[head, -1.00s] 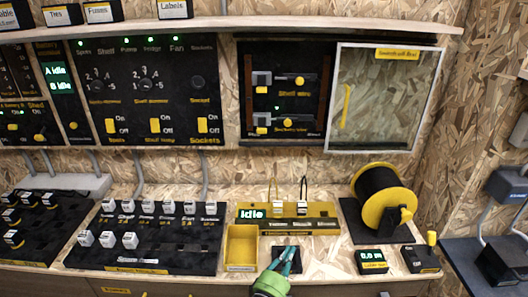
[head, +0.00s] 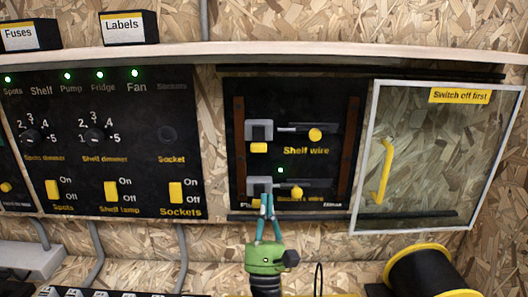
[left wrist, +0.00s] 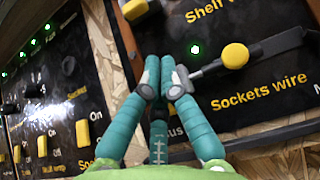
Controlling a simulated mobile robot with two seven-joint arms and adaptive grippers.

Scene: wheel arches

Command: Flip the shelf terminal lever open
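The upper terminal, labelled Shelf wire, has a grey block (head: 258,130) with a yellow tab (head: 258,147) under it and a bar ending in a yellow knob (head: 315,134). In the left wrist view its yellow parts (left wrist: 135,9) are cut by the top edge. My left gripper (head: 267,196) is below it, with teal fingers in front of the lower Sockets wire terminal (head: 258,183). In the left wrist view the fingertips (left wrist: 160,80) are drawn together beside that terminal's bar, with nothing seen between them. Contact cannot be told. My right gripper is out of view.
A clear door (head: 430,150) with a yellow handle (head: 381,172) stands open on the right. A switch panel (head: 100,140) is on the left. A shelf (head: 300,58) runs above. A green light (head: 281,170) glows between the terminals. A black and yellow spool (head: 430,272) is below right.

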